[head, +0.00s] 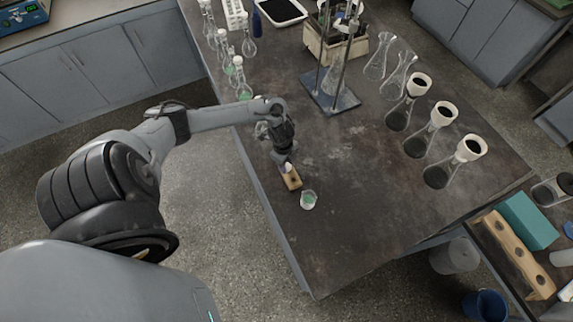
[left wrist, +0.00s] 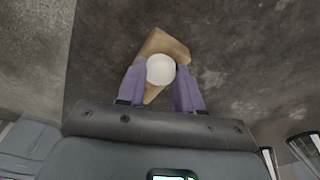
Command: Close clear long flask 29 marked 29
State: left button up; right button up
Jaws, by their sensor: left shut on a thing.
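My left gripper (head: 287,166) points down near the left edge of the dark bench. It is shut on a small white stopper (left wrist: 161,69), with one purple finger on each side. The stopper is at a small wooden block (head: 293,181), which also shows under the fingers in the left wrist view (left wrist: 155,42). I cannot tell whether the stopper is still seated in the block. No marking is readable, so I cannot tell which is 29. My right gripper is not in view.
A stand with rods on a blue base (head: 345,103) is further back. Conical flasks, some with white collars (head: 445,113), line the right side. The middle bench is clear.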

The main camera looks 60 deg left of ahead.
aim_at(288, 167)
pick_arm(q)
jog(key=shift+r, duration=0.65)
notch_tip(288, 167, up, 3)
jog(key=shift+f+p, duration=0.15)
jog(key=shift+p, duration=0.15)
jog(key=w+d+r+p, duration=0.2)
jog(key=d+r, duration=0.4)
jog(key=d, duration=0.5)
jog(key=shift+w+r, duration=0.4)
jog(key=shift+w, duration=0.3)
jog(key=shift+d, duration=0.1)
